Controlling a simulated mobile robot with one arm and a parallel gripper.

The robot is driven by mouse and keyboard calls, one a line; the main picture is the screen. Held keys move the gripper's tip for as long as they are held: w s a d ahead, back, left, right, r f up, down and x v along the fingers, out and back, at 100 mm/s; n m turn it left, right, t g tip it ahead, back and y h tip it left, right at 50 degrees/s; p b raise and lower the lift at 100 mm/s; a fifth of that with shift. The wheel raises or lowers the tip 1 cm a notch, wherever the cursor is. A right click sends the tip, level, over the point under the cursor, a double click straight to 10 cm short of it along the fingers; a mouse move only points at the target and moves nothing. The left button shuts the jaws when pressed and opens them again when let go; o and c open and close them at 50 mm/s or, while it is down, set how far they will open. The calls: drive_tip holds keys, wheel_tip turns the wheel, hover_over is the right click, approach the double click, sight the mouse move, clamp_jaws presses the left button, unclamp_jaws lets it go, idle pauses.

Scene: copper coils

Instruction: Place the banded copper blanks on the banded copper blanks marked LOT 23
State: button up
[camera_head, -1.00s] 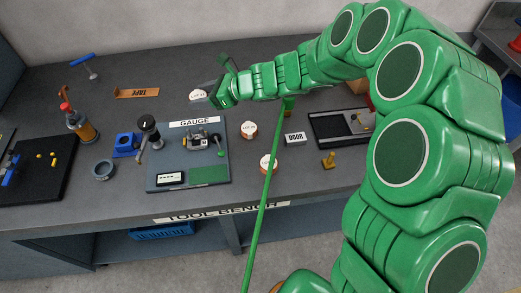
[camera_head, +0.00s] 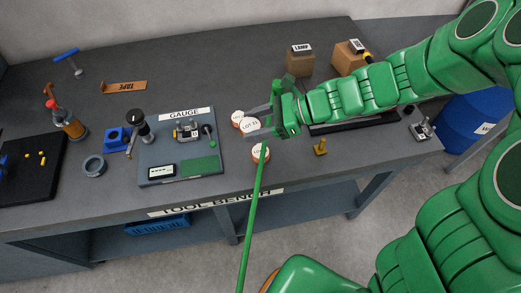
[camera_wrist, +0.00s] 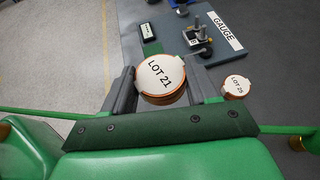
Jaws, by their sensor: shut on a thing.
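My gripper (camera_head: 258,126) is shut on a copper blank stack with a white top (camera_wrist: 162,78), which reads LOT 21 in the wrist view; it also shows between the fingers in the head view (camera_head: 249,125). A second round copper blank stack (camera_head: 238,116) stands on the bench just beyond the held one. Its label in the wrist view (camera_wrist: 237,86) is small and looks like LOT 25, the last digit uncertain. A third copper blank stack (camera_head: 260,152) stands nearer the bench's front edge; its label is unreadable, and I cannot make it out in the wrist view.
The gauge board (camera_head: 180,165) lies left of the blanks. A yellow-brown peg (camera_head: 320,147) stands to the right. A dark tray (camera_head: 350,124) lies partly behind my arm, with boxes (camera_head: 300,61) behind. A green rod crosses in front of the third stack.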

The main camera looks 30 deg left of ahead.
drive_tip(key=s+d+r+n+g, duration=0.1)
drive_tip(key=s+d, duration=0.5)
drive_tip(key=d, duration=0.6)
hover_over(265, 151)
drive_tip(key=shift+g+h, duration=0.3)
drive_tip(key=shift+h, duration=0.1)
drive_tip(key=f, duration=0.8)
drive_tip(key=shift+s+d+f, duration=0.2)
drive_tip(key=shift+s+d, duration=0.1)
drive_tip(key=shift+d, duration=0.05)
drive_tip(key=shift+w+a+f, duration=0.2)
drive_tip(key=shift+f, duration=0.2)
drive_tip(key=shift+w+a+f, duration=0.15)
drive_tip(key=shift+a+f, duration=0.05)
drive_tip(key=shift+f, duration=1.55)
drive_tip(key=shift+f, duration=0.1)
drive_tip(key=o, duration=1.2)
drive_tip(key=shift+c, duration=0.2)
